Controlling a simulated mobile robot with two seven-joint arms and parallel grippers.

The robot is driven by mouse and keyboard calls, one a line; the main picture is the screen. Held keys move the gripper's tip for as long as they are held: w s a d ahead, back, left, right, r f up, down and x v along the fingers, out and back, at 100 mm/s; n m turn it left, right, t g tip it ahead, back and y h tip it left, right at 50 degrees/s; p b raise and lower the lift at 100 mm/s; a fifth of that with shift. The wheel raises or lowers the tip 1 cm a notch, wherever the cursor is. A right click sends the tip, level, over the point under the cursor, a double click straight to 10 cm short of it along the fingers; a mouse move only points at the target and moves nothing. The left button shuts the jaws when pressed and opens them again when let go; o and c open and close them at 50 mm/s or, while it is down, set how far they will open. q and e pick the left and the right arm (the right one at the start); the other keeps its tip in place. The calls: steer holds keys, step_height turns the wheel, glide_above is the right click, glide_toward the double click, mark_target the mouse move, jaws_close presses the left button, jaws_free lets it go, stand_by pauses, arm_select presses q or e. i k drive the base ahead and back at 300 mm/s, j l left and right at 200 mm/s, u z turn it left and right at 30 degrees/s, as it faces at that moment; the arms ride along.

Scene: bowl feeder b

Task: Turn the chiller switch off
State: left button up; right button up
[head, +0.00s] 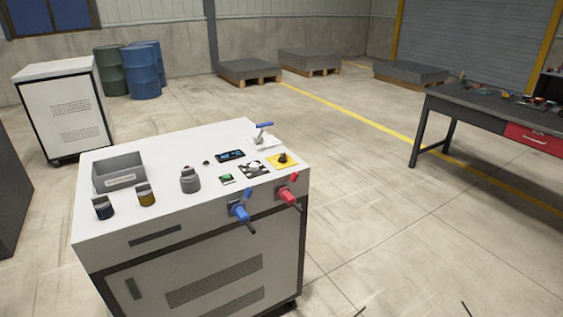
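A white cabinet (130,215) with a control panel on top stands in the foreground; it looks like the chiller. On its right top side a dark rotary knob (283,158) sits on a yellow plate, the likeliest switch. Next to it are a black-and-white plate (254,169) with a control on it and a small green-lit control (227,179). No label is readable, and I cannot tell the switch's setting. Neither of my grippers can be made out; only thin dark tips of something unclear show at the bottom edge.
On the cabinet are a grey bin (119,173), jars, a display (230,156) and a blue-handled valve (264,126). Blue (240,212) and red (288,198) fittings stick out in front. A workbench (480,105) stands right; the floor between is clear.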

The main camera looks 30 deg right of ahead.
mark_target(283, 160)
steer(key=l+u, duration=0.2)
steer(key=u, duration=0.25)
steer(key=l+u, duration=0.25)
steer(key=u, duration=0.25)
steer(key=l+u, duration=0.2)
steer(key=l, duration=0.25)
steer(key=k+l+u, duration=0.25)
steer(key=l, duration=0.2)
steer(key=k+l, duration=0.1)
steer(key=l, duration=0.25)
steer(key=k+l+u, duration=0.1)
steer(key=l, duration=0.3)
steer(key=k+l, duration=0.1)
steer(key=l, duration=0.25)
steer(key=k+l+u, duration=0.1)
steer(key=l, duration=0.25)
steer(key=k+l, duration=0.1)
steer(key=l, duration=0.25)
